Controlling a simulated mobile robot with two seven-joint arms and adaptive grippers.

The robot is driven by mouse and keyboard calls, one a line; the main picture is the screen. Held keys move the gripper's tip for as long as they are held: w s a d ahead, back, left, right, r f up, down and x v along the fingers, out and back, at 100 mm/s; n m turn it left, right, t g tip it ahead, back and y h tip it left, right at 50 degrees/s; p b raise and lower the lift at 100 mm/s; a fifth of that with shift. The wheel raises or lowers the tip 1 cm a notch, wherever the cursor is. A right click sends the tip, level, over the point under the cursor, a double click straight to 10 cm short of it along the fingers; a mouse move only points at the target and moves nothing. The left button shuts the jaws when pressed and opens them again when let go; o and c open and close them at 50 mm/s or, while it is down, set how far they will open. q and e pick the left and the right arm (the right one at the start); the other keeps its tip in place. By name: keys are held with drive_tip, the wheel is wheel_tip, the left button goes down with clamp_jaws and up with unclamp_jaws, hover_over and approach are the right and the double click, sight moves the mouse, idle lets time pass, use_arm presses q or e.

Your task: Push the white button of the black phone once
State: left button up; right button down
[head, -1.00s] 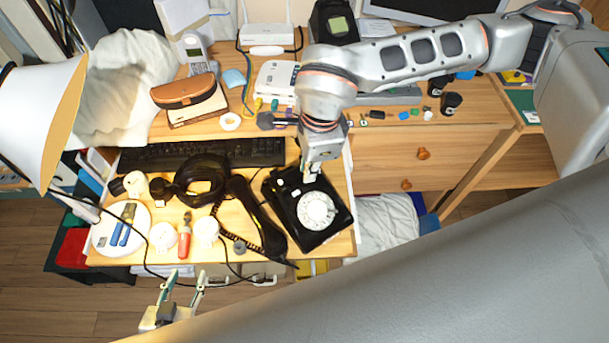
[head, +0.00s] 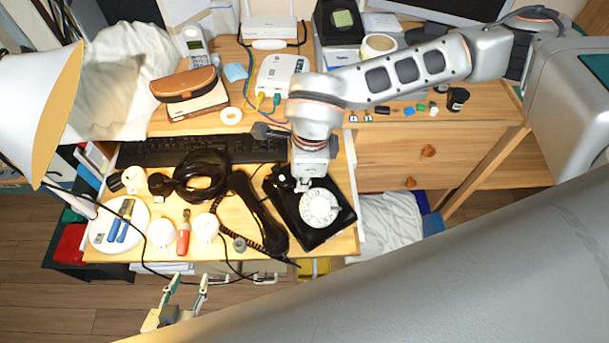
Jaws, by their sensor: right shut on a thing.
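The black phone (head: 335,222) with a white round dial (head: 319,207) sits at the right end of the pulled-out desk tray. Its black handset (head: 258,215) lies off the hook to the left, with a coiled cord. My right gripper (head: 301,186) points down over the phone's upper part, by the cradle, just above the dial in the picture. Its fingers appear closed at the phone; what is between them is hidden. I cannot make out the white button under it. My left gripper (head: 186,294) is open and empty, below the tray's front edge.
A keyboard (head: 220,151), a black cable coil (head: 203,174), a red-handled tool (head: 184,238) and white round pieces crowd the tray. A lamp (head: 40,110) stands left. A white router box (head: 280,75) and small bits lie on the desk above.

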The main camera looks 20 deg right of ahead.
drive_tip(key=shift+w+f, duration=0.1)
drive_tip(key=shift+f, duration=0.25)
use_arm(q)
drive_tip(key=shift+w+r, duration=0.1)
drive_tip(key=shift+w, duration=0.05)
use_arm(e)
drive_tip(key=shift+w+a+f, duration=0.1)
use_arm(q)
drive_tip(key=shift+a+f+b, duration=0.1)
drive_tip(key=shift+f+b, duration=0.25)
drive_tip(key=shift+f, duration=0.15)
use_arm(e)
drive_tip(key=shift+w+f, duration=0.15)
drive_tip(key=shift+f, duration=0.2)
